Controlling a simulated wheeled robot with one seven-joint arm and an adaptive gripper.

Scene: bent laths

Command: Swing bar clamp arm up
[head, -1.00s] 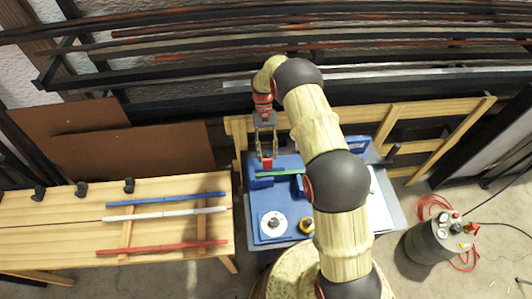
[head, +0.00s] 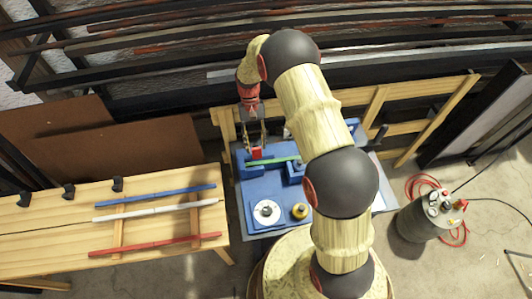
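The blue bending fixture (head: 283,190) stands on the bench in the middle of the head view. A green lath (head: 280,161) lies across its blue blocks. A small red part (head: 256,154), apparently the bar clamp arm's tip, shows at the lath's left end, over the left blue block. My gripper (head: 254,146) points down there, with its two fingers apart and the red part between or just below their tips. Whether the fingers touch it is too small to tell. The rest of the clamp is hard to make out.
A white disc (head: 266,213) and a yellow-black knob (head: 300,211) sit on the fixture's front. Blue, white and red laths lie on the wooden table (head: 60,222) at left. A grey canister (head: 421,220) with a red hose stands right. Racked bars line the back wall.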

